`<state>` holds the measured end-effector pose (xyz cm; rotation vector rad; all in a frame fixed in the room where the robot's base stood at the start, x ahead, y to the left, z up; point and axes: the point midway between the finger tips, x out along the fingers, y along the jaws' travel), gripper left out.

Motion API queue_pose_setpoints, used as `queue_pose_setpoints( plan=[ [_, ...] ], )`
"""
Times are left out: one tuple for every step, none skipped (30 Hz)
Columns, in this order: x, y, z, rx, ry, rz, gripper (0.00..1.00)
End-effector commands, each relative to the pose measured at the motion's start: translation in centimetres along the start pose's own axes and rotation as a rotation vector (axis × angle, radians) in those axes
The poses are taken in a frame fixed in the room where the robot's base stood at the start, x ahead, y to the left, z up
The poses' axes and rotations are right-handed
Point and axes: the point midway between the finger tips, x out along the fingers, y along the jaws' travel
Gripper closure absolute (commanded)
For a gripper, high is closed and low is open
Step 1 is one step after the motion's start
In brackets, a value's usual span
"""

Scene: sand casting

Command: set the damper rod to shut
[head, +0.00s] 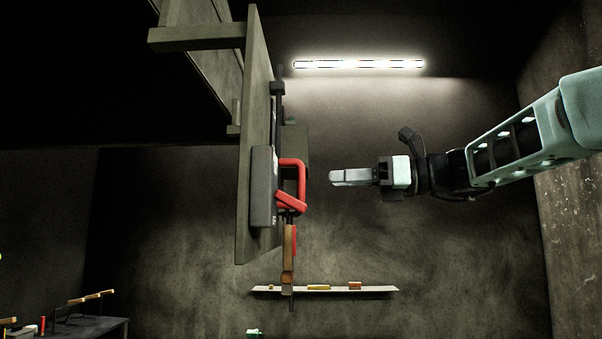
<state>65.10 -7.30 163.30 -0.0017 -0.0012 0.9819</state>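A grey upright panel (254,130) stands left of centre, seen nearly edge-on. A dark box (263,190) on its right face carries a red looped handle (300,176). A dark upright rod (279,115) runs above the box, and a brown and red grip (288,252) hangs below it. I cannot tell for sure which of these is the damper rod, nor its setting. My gripper (345,177) is right of the red handle, pointing left, with a gap between them. Its fingers overlap side-on, so their opening is hidden. Nothing shows in them.
A wall shelf (325,290) with small yellow and brown items is low at the back. A dark table (95,326) with tools is at the lower left. A lit tube lamp (358,64) is on the back wall. The space around my gripper looks clear.

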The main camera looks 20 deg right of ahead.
Motion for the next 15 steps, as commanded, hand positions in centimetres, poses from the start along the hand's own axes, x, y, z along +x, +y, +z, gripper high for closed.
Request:
queue_pose_setpoints(
  plan=[
    [1.1,0.0,0.3,0.002,0.0,0.004,0.68],
    [1.8,0.0,0.3,0.001,0.0,0.003,0.68],
    [2.6,0.1,0.3,0.001,0.0,0.004,0.68],
    [3.2,0.1,0.3,0.001,0.001,0.003,0.68],
    [3.8,0.1,0.3,0.001,0.001,0.004,0.68],
    [4.5,0.0,0.3,0.001,0.001,0.003,0.68],
    [5.0,0.0,0.3,0.001,0.001,0.003,0.68],
    [5.6,0.0,0.3,0.002,0.001,0.002,0.68],
    [6.2,0.1,0.3,0.002,0.0,0.003,0.68],
    [6.6,0.0,0.2,0.001,0.0,0.002,0.68],
    [7.0,0.0,0.2,0.0,0.0,0.002,0.68],
    [7.4,0.0,0.2,0.0,0.001,0.002,0.68],
    [7.7,0.0,0.1,0.0,0.001,0.001,0.68],
    [7.9,0.0,0.1,0.0,0.001,0.001,0.68],
    [8.2,0.0,0.1,0.0,0.001,0.001,0.68]
  ],
)
